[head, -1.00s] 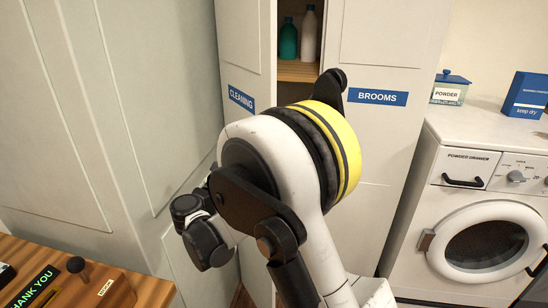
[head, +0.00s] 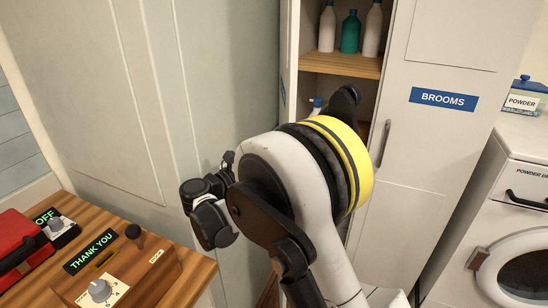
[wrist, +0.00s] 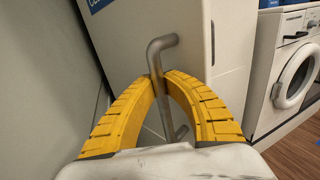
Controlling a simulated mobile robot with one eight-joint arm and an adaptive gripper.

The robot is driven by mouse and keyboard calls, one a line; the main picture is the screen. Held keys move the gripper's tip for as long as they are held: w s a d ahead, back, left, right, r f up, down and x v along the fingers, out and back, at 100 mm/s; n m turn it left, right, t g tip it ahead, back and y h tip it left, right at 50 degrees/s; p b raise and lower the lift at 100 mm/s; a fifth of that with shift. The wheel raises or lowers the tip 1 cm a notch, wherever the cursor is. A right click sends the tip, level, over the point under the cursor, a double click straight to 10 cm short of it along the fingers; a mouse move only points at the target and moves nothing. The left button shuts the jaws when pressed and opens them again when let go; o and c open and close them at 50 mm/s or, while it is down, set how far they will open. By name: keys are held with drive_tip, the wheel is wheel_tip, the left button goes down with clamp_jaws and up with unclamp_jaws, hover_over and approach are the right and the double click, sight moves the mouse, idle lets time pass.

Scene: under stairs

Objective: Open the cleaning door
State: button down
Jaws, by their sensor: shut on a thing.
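The cleaning door (wrist: 130,30) is a pale cabinet door with a bar handle (wrist: 161,50). In the wrist view, the yellow fingers of my gripper (wrist: 162,88) are closed around this handle. The door stands open: in the head view it appears nearly edge-on (head: 290,60), left of the cupboard opening. Part of its blue label (wrist: 97,5) shows at the top of the wrist view. In the head view my arm covers the lower part of the opening, and the gripper's fingertips cannot be made out.
The brooms door (head: 440,50) with its own handle (head: 384,142) is closed at right. Bottles (head: 350,33) stand on a wooden shelf (head: 345,65) inside the cupboard. A washing machine (head: 510,220) stands right. A wooden bench (head: 190,260) with devices is at lower left.

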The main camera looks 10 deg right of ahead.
drive_tip(key=shift+s+f, duration=0.1)
drive_tip(key=shift+f, duration=0.05)
drive_tip(key=c, duration=1.4)
unclamp_jaws()
drive_tip(key=shift+s+a, duration=0.1)
drive_tip(key=shift+a, duration=0.05)
drive_tip(key=v, duration=0.7)
drive_tip(key=shift+s+a, duration=0.1)
drive_tip(key=shift+a, duration=0.05)
